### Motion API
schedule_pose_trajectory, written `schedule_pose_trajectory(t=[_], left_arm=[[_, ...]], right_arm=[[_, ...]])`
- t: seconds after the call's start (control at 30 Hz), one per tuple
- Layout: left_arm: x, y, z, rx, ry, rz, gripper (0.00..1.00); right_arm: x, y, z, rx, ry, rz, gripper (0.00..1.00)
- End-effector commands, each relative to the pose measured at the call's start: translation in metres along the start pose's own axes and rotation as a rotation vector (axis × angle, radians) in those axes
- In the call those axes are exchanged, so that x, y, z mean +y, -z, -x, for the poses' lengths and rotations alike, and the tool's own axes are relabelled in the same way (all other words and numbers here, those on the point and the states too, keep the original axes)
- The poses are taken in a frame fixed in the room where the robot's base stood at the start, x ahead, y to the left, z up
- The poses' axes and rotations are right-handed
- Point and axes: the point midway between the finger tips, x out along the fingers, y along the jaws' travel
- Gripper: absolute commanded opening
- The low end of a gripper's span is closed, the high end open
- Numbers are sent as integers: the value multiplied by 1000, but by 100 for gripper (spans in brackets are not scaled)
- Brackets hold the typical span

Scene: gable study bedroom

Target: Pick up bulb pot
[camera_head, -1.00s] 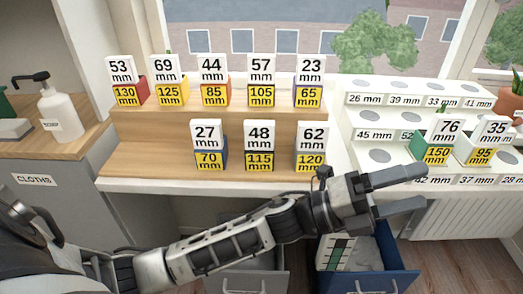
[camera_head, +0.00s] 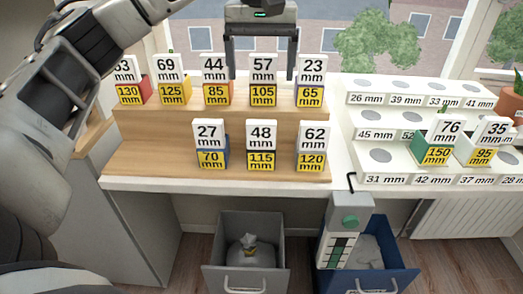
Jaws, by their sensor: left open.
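No single thing is plainly marked as the bulb pot. Several small labelled pots with white number cards stand on a two-step wooden stand (camera_head: 150,160). The 57 mm pot (camera_head: 262,94), with a yellow 105 label, is in the upper row. The 44 mm pot (camera_head: 216,93) is left of it and the 23 mm pot (camera_head: 310,96) is right of it. My left gripper (camera_head: 262,76) points down, open, its fingers on either side of the 57 mm card in the picture. I cannot tell if they touch anything. My right gripper is not in view.
The lower row holds the 27 mm (camera_head: 210,158), 48 mm (camera_head: 261,159) and 62 mm (camera_head: 311,160) pots. A white stepped rack (camera_head: 352,150) at right holds the 76 mm (camera_head: 436,152) and 35 mm (camera_head: 480,154) pots. A grey bin (camera_head: 244,278) and blue bin (camera_head: 372,284) stand below.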

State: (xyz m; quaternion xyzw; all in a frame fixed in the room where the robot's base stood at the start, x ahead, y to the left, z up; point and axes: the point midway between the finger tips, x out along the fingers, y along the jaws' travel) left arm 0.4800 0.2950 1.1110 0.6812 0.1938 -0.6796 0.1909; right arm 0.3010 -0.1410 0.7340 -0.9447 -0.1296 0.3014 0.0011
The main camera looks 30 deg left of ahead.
Motion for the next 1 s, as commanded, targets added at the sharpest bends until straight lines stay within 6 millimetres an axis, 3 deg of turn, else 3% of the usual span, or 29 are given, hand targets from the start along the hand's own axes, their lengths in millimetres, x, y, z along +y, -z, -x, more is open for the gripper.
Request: schedule_pose_trajectory(t=[0.2, 0.4, 0.67, 1.0], left_arm=[[0, -1, -49, -5, 3, -1, 84], [1, -1, -84, -4, 1, 0, 84], [1, 0, -103, -4, -1, 0, 84], [0, 4, -147, -4, -2, 0, 84]], right_arm=[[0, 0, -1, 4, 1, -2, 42], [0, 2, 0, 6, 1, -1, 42], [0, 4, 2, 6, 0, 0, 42], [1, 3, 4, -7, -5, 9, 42]])
